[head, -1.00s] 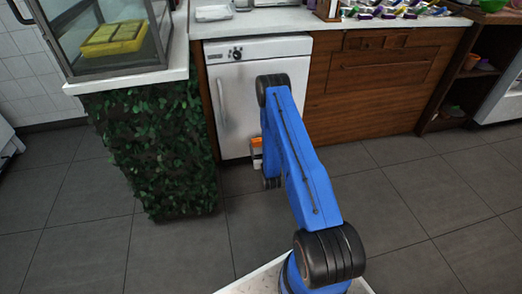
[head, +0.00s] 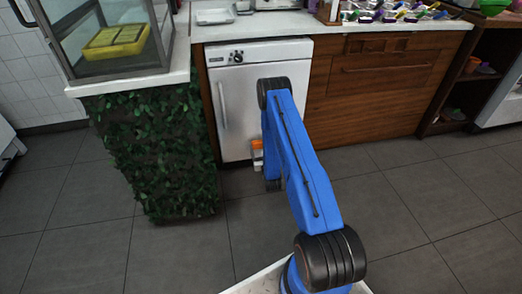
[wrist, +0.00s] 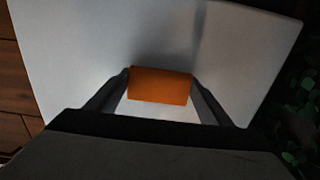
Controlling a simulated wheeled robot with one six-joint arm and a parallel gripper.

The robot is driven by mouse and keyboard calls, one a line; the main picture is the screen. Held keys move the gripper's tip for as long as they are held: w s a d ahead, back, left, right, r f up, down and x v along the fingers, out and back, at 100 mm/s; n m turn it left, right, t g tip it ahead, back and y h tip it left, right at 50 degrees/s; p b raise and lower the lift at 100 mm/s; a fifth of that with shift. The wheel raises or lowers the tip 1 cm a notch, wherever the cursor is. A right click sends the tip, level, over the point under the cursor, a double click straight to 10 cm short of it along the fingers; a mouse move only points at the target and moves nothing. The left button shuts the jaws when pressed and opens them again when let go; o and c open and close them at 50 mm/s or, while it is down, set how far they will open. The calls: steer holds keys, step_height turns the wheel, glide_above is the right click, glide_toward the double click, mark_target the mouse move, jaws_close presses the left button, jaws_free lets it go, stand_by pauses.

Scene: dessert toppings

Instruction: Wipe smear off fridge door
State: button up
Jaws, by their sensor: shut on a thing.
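The white fridge door (head: 245,100) is under the counter, with a long vertical handle on its left side in the head view. It fills most of the wrist view (wrist: 80,50). My gripper (wrist: 160,85) is shut on an orange block-like thing, probably a sponge (wrist: 160,85), and holds it in front of the door. I cannot tell whether it touches the door. The sponge shows as a small orange patch low by the door in the head view (head: 257,144), with my arm hiding much around it. No clear smear shows; a dark vertical streak in the wrist view may be shadow.
A leaf-covered counter front (head: 150,150) stands left of the fridge, under a glass case (head: 115,65). A wooden cabinet (head: 370,100) is to the right. Small packets (head: 395,12) and a white tray (head: 213,17) are on the counter. The tiled floor is clear.

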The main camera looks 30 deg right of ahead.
steer(key=shift+x, duration=0.8)
steer(key=shift+d, duration=0.1)
steer(key=shift+s+d, duration=0.3)
steer(key=shift+d, duration=0.55)
steer(key=shift+s+d, duration=0.25)
steer(key=shift+d, duration=0.65)
steer(key=shift+w, duration=0.1)
steer(key=shift+a, duration=0.1)
steer(key=shift+w+a+r, duration=0.1)
steer(key=shift+w+a, duration=0.15)
steer(key=shift+a, duration=0.3)
steer(key=shift+w+a+f, duration=0.1)
steer(key=shift+w+a, duration=0.15)
steer(key=shift+a, duration=0.35)
steer(key=shift+w+a+r, duration=0.1)
steer(key=shift+w+a, duration=0.2)
steer(key=shift+a, duration=0.25)
steer(key=shift+c, duration=0.5)
steer(key=v, duration=0.6)
steer(key=shift+s, duration=0.2)
